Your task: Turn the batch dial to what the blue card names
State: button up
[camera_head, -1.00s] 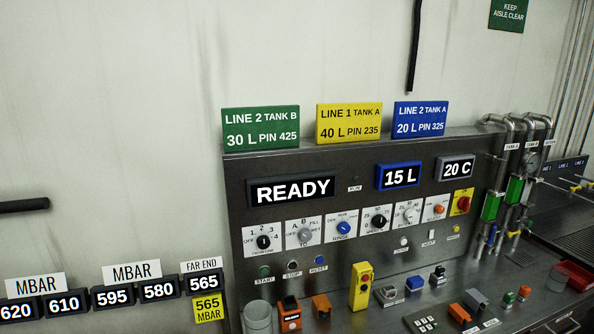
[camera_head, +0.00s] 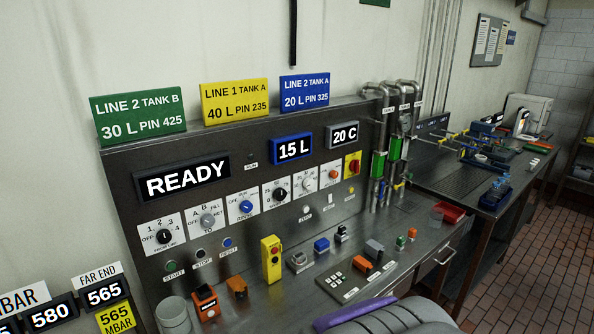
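The blue card (camera_head: 304,92) stands on top of the panel at the right of three cards. It reads "LINE 2 TANK A, 20 L, PIN 325". A row of dials crosses the panel below the displays. A grey-knobbed dial with a numbered scale (camera_head: 306,185) sits right of a black-knobbed one (camera_head: 276,194). The small labels are too blurred to tell which is the batch dial, or where its pointer stands.
A green card (camera_head: 140,116) reads 30 L and a yellow card (camera_head: 235,101) reads 40 L. The main display (camera_head: 182,180) reads READY. A yellow button box (camera_head: 271,258) and several small blocks stand on the ledge. Pipes (camera_head: 380,150) rise at the panel's right.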

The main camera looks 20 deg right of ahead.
aim_at(309, 183)
jog(key=i+l+z, duration=0.15)
jog(key=i+z, duration=0.15)
jog(key=i, duration=0.2)
jog(key=i+l+z, duration=0.1)
jog(key=i+z, duration=0.2)
jog(key=i, duration=0.2)
